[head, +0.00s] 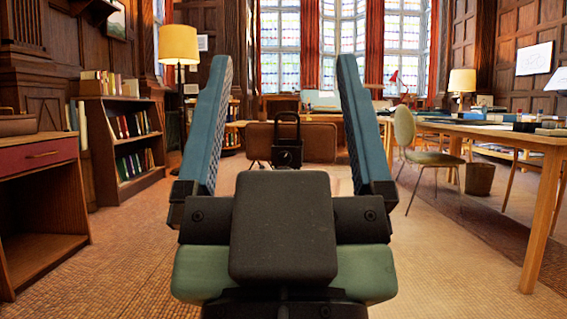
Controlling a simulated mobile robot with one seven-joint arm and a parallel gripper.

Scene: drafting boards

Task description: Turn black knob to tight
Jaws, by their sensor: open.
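My gripper (285,62) fills the middle of the head view. Its two blue pads stand upright and wide apart, with nothing between them. I cannot make out a black knob for certain. A small black object with a looped top (288,152) shows in the gap beyond my gripper, in front of a brown panel (325,143). It is too small to tell whether it is the knob or part of a stand. My gripper appears well short of it and not touching it. The gripper's dark body hides what lies directly below.
A long wooden table (540,138) with papers and books runs along the right, with a green chair (408,135) beside it. A bookshelf (122,140) and a wooden desk (38,150) stand on the left. Open floor (130,245) lies on both sides of my gripper.

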